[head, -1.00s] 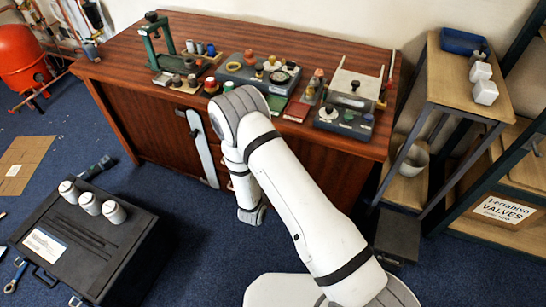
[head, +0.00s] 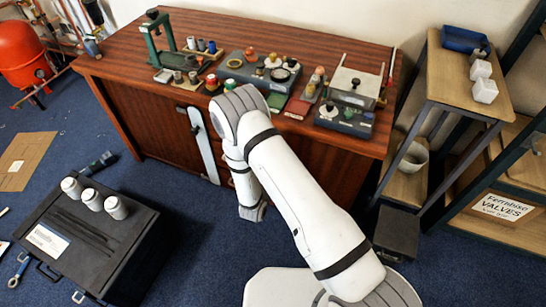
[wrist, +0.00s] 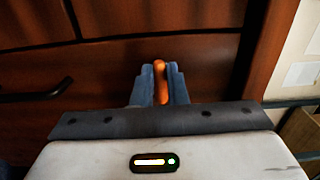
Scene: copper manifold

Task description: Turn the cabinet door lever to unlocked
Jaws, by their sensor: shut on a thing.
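The wooden cabinet (head: 160,128) stands ahead, with its front facing me. In the wrist view, an orange lever (wrist: 160,84) sticks up roughly vertical on the reddish-brown cabinet front. My gripper (wrist: 159,82) has its two blue-grey fingers on either side of the lever and is shut on it. The lever's pivot and any lock marks are not visible. In the head view my arm hides the lever and the fingers.
A black bar handle (wrist: 42,94) is on the cabinet front, left of the lever. A pale strip (head: 204,145) stands against the front. A black case (head: 80,245) with white cylinders lies on the floor at left. A shelf unit (head: 455,85) stands at right.

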